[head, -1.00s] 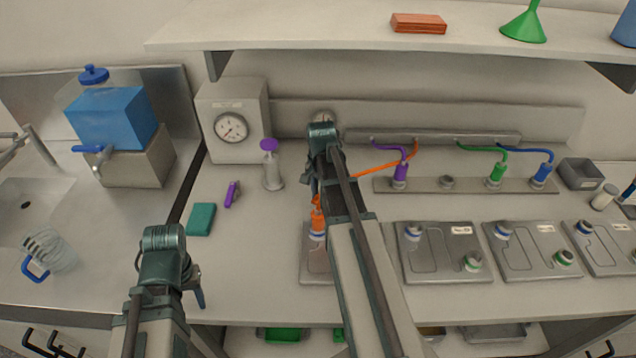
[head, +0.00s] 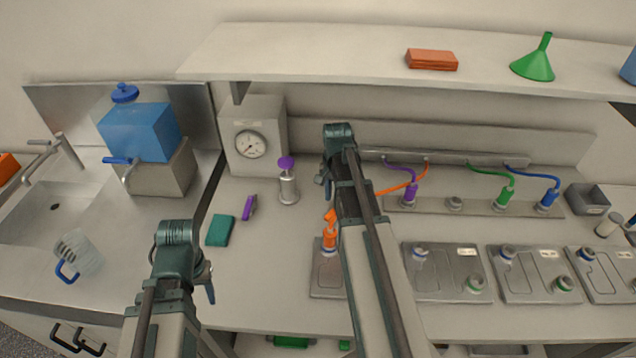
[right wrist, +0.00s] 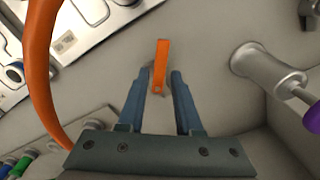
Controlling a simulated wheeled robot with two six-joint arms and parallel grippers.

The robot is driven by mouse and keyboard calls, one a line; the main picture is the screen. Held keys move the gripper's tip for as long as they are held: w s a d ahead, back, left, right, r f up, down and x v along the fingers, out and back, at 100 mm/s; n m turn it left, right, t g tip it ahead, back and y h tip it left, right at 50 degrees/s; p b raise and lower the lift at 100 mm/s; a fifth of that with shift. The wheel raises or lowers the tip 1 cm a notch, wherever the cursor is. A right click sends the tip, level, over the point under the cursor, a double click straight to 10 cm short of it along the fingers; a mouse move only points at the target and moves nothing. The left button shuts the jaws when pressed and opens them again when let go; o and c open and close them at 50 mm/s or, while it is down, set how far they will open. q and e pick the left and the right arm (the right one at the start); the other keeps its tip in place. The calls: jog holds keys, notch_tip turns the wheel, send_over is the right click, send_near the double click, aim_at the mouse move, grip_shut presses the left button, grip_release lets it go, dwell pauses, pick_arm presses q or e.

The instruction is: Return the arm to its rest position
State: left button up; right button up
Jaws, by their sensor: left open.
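My left gripper (head: 208,283) hangs open and empty over the counter's front left part. My right gripper (right wrist: 160,80) is open in the right wrist view, its two fingers apart on either side of the orange plug's handle (right wrist: 161,62); whether they touch it cannot be told. In the head view my right arm hides most of that gripper. The orange plug (head: 330,238) stands on a post of the leftmost grey battery (head: 326,283), which my right arm partly covers. Its orange cable (head: 391,189) runs behind my arm, and loops large at left in the right wrist view (right wrist: 40,70).
The gauge box (head: 265,160) stands behind. A shelf (head: 330,55) overhangs the back. Several batteries (head: 445,272) stand right. A glass jug (head: 80,252) is at left.

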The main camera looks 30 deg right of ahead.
jog(key=s+a+n, duration=0.4)
jog(key=a+n, duration=0.1)
jog(key=a, duration=0.5)
jog(key=s+a+n, duration=0.4)
jog(key=a+n, duration=0.2)
jog(key=a, duration=0.4)
jog(key=s+a+n+h, duration=0.1)
jog(key=s+a+n, duration=0.4)
jog(key=a, duration=0.6)
jog(key=shift+n, duration=0.4)
dwell(0.4)
